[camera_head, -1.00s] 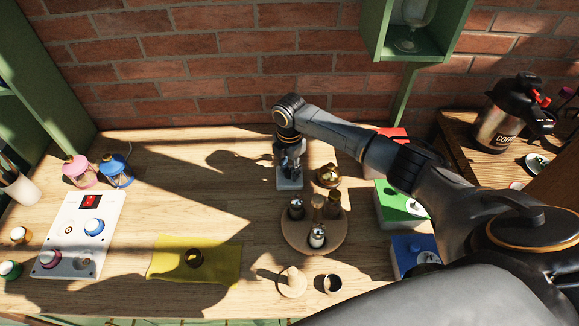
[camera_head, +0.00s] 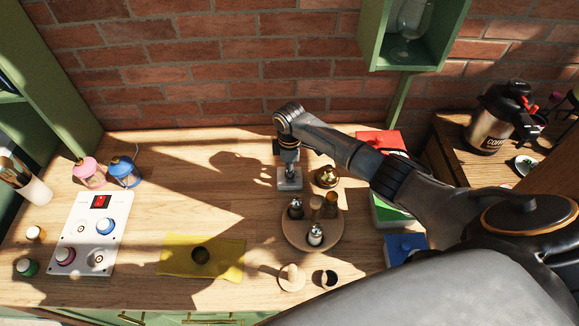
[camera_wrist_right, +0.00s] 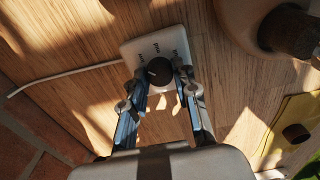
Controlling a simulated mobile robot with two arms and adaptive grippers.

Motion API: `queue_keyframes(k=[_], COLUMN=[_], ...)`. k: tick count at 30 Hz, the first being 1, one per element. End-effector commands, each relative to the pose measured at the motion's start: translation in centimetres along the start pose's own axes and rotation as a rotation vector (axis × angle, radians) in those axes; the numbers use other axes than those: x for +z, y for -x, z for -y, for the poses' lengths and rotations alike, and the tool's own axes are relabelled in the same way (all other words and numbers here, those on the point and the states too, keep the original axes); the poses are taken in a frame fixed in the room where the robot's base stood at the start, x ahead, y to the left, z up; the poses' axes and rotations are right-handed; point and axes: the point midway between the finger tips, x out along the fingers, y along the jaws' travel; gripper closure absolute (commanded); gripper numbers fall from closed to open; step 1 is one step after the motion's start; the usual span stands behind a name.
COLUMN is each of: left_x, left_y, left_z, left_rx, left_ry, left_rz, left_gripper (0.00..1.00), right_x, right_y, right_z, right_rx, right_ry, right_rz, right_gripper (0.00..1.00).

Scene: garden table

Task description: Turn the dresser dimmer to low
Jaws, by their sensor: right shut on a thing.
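The dimmer is a small pale plate (camera_head: 290,184) lying on the wooden dresser top near the brick wall. In the right wrist view its plate (camera_wrist_right: 176,40) has small dark marks, too small to read, and a round black knob (camera_wrist_right: 158,72). My right gripper (camera_head: 289,168) points down over the dimmer. In the right wrist view my right gripper (camera_wrist_right: 164,82) has its fingers on either side of the knob, shut on it. In the head view the knob is hidden by the gripper. My left gripper is not in view.
A brass bell (camera_head: 327,176) and a round wooden tray (camera_head: 312,241) with several shakers stand close by. A white switch panel (camera_head: 84,247), two small lanterns (camera_head: 124,172) and a yellow cloth (camera_head: 217,262) are to the left. Coloured boxes (camera_head: 402,246) lie under my arm.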

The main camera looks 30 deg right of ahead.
Motion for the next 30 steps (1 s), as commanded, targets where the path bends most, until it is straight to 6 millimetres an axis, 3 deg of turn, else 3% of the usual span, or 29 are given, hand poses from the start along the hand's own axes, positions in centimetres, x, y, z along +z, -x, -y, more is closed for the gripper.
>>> queue_keyframes(k=[20, 21, 24, 30], left_x=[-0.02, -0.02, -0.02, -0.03], left_y=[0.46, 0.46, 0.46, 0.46], left_z=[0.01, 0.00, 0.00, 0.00], left_rx=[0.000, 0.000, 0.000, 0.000], left_ry=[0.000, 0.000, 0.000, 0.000], left_rz=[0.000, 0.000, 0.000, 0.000], left_gripper=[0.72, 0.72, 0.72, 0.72], right_x=[0.04, 0.04, 0.03, 0.02], right_y=[0.00, 0.00, 0.01, 0.01], right_z=[-0.04, -0.04, -0.04, -0.03], right_rx=[0.001, 0.001, 0.001, 0.001], right_ry=[-0.071, -0.070, -0.070, -0.070], right_rz=[0.000, 0.000, 0.000, 0.000], right_gripper=[1.00, 0.69, 0.49, 0.48])
